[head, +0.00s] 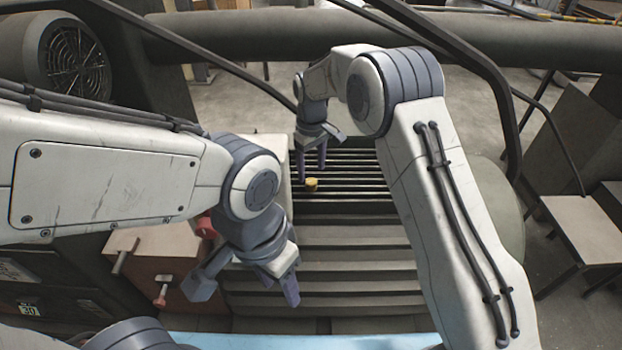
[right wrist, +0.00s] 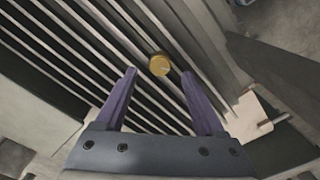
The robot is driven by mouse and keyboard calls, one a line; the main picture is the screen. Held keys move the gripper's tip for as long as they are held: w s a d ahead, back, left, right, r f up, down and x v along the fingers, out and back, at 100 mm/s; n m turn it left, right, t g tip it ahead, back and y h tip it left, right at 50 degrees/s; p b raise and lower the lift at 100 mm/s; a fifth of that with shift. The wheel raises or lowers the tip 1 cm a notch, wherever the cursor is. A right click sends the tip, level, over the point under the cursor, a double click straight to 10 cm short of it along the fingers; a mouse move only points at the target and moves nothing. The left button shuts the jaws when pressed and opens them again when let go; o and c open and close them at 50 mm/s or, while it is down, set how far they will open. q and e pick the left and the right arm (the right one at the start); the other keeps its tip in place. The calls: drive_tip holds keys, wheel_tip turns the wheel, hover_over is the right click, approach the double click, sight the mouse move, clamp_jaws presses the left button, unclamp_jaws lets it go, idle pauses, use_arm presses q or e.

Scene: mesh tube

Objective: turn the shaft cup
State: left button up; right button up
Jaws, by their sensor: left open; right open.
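The shaft cup looks to be the small round yellow piece (head: 311,184) on the dark slatted grille in the head view. It also shows in the right wrist view (right wrist: 159,65), just beyond my fingertips and between their lines. My right gripper (head: 312,176) is open and empty, its fingers pointing down close to the cup; in the right wrist view its two purple fingers (right wrist: 160,75) are spread and apart from the cup. My left gripper (head: 252,293) is open and empty, lower in the head view, over the front slats.
The slatted grille (head: 345,238) fills the middle, with ridged steps at the front. A brown box (head: 180,262) with red-handled knobs stands at the left. A dark bar (head: 450,40) crosses the back. A small table (head: 585,228) is at the right.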

sight(311, 181)
wheel_tip(311, 181, down, 5)
drive_tip(key=shift+p, duration=0.3)
clamp_jaws()
drive_tip(key=m, duration=0.4)
drive_tip(key=shift+m, duration=0.4)
